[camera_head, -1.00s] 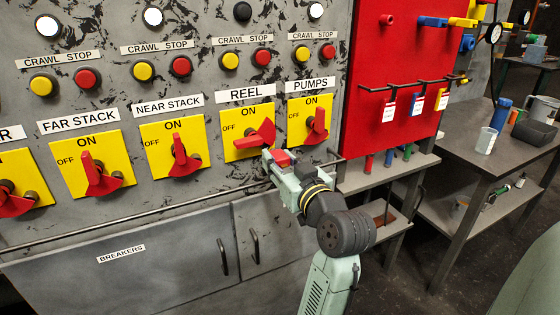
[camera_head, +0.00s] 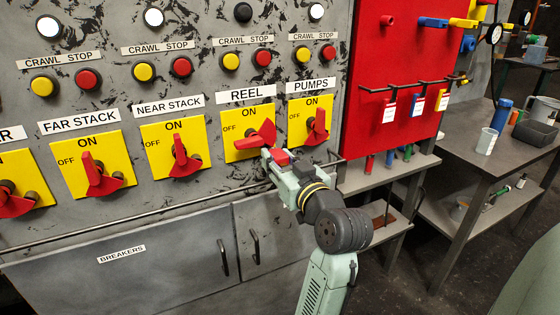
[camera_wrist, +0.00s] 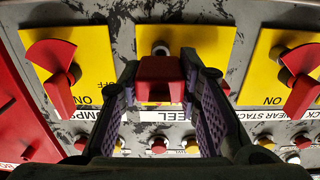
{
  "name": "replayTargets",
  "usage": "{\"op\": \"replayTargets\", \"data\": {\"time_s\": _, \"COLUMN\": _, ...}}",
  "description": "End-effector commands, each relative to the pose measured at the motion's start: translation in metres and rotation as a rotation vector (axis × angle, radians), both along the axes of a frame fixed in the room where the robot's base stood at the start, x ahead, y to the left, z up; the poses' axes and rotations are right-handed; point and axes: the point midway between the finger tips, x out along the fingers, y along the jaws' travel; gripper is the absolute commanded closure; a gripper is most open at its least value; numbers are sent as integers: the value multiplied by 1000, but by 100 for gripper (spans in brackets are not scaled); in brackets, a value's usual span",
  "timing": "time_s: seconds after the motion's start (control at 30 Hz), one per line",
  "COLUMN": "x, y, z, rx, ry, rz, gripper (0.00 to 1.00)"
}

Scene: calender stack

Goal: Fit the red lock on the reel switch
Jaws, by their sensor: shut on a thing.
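The reel switch is a yellow plate (camera_head: 237,117) under the REEL label, with a red handle (camera_head: 262,134) lying sideways. My gripper (camera_head: 275,162) is just below the plate's lower right. It is shut on the red lock (camera_head: 282,157), whose top shows between the fingers. In the wrist view my gripper (camera_wrist: 160,95) holds the red lock (camera_wrist: 160,72) in front of the yellow reel plate (camera_wrist: 208,42), and a grey stud (camera_wrist: 160,48) shows just above it. The lock hides most of the reel handle there. Whether the lock touches the switch cannot be told.
The pumps switch (camera_head: 316,122) is close on the right, the near stack switch (camera_head: 177,152) on the left. A horizontal rail (camera_head: 150,214) runs below the switches. A red board (camera_head: 390,65) with hanging tags (camera_head: 416,106) stands right of the panel.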

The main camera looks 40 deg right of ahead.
Motion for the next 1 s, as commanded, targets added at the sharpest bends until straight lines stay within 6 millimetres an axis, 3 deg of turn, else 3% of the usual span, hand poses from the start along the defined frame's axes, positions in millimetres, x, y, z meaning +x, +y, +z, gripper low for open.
{"op": "replayTargets", "data": {"time_s": 1.0, "x": 22, "y": -5, "z": 0, "rx": 0, "ry": 0, "rz": 1, "gripper": 100}}
